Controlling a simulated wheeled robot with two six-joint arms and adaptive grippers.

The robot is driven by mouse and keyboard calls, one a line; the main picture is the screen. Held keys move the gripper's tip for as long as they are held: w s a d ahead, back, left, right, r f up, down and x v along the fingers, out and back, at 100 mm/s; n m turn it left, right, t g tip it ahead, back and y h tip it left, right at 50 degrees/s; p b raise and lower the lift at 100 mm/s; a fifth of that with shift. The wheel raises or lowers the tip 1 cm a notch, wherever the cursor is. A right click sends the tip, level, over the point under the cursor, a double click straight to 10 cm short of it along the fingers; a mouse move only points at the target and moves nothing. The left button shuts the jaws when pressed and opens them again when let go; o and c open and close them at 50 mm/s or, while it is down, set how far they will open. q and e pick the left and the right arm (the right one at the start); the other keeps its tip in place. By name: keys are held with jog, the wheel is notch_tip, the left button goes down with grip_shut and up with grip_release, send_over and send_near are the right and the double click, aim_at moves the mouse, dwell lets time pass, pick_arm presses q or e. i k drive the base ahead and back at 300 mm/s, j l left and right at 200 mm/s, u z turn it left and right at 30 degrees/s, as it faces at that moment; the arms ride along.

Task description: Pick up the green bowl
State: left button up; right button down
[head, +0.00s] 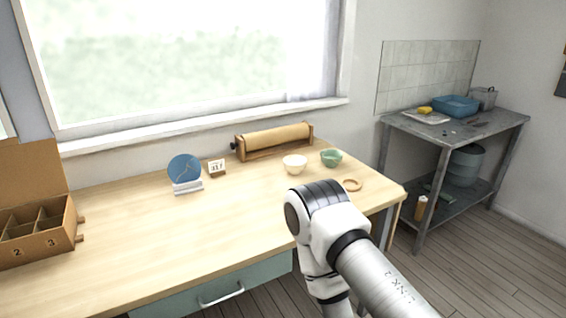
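The green bowl (331,158) stands upright near the right end of the wooden desk, towards the back. A cream bowl (294,164) stands just to its left, a small gap apart. One of my arms comes in from the lower right, in front of the desk's right part, below and nearer than the bowls. Its gripper does not show. My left gripper is not in view either. Nothing touches the green bowl.
A tan ring (352,185) lies in front of the green bowl. A wooden roll holder (275,141) stands behind. A blue disc (185,169) on a stand, a small calendar (217,168) and a compartment box (36,226) are to the left. The desk's (150,235) middle is clear.

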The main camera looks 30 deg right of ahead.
aim_at(331, 157)
jog(key=z, duration=1.3)
jog(key=i+l, duration=0.15)
jog(key=i+z, duration=0.05)
